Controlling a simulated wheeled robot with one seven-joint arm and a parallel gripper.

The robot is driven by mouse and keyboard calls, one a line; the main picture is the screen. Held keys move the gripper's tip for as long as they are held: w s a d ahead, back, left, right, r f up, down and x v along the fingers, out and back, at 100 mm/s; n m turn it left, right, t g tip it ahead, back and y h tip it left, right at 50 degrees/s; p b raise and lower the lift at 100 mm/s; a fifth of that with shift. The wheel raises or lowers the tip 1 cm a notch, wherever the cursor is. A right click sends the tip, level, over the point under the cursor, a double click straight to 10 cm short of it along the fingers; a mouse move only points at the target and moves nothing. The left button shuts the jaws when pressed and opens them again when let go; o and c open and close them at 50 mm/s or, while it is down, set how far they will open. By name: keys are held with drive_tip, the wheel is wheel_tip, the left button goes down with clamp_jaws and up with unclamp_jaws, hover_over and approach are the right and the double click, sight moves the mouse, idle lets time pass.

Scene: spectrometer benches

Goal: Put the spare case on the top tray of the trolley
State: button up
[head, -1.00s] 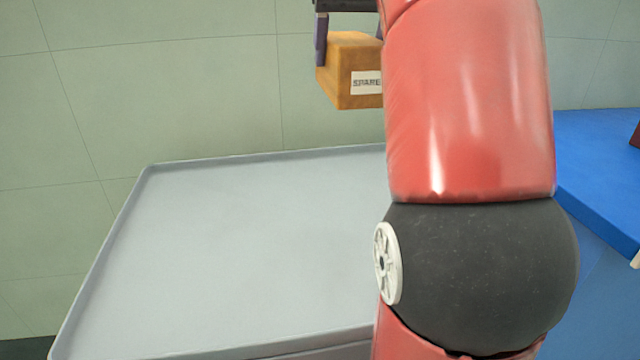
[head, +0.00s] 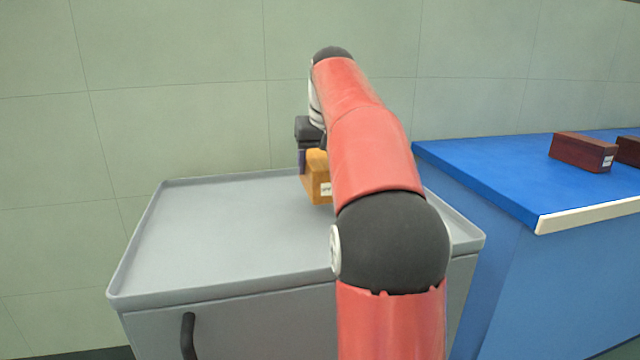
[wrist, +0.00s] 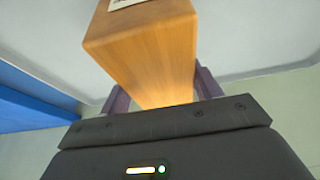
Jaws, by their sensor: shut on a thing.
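The spare case is an orange-brown wooden box (head: 317,178) with a white label, partly hidden behind my red arm in the head view. My gripper (head: 303,160) is shut on it. In the wrist view the case (wrist: 150,55) sits between the two purple fingers of my gripper (wrist: 163,92). The trolley's grey top tray (head: 215,235) is below and around the case in the head view, with a raised rim and nothing else visible on it. I cannot tell whether the case touches the tray.
A blue bench (head: 480,175) stands to the right of the trolley, with a dark red box (head: 583,152) and part of another (head: 629,150) on it. A tiled wall is behind. The trolley's front has a black handle (head: 188,336). The left part of the tray is clear.

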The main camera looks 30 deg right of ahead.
wheel_tip(320, 180, down, 4)
drive_tip(key=b, duration=0.3)
drive_tip(key=shift+r, duration=0.35)
drive_tip(key=shift+f, duration=0.15)
drive_tip(key=o, duration=1.2)
drive_tip(key=p+v, duration=0.4)
drive_tip(key=v, duration=0.8)
drive_tip(key=shift+a, duration=0.1)
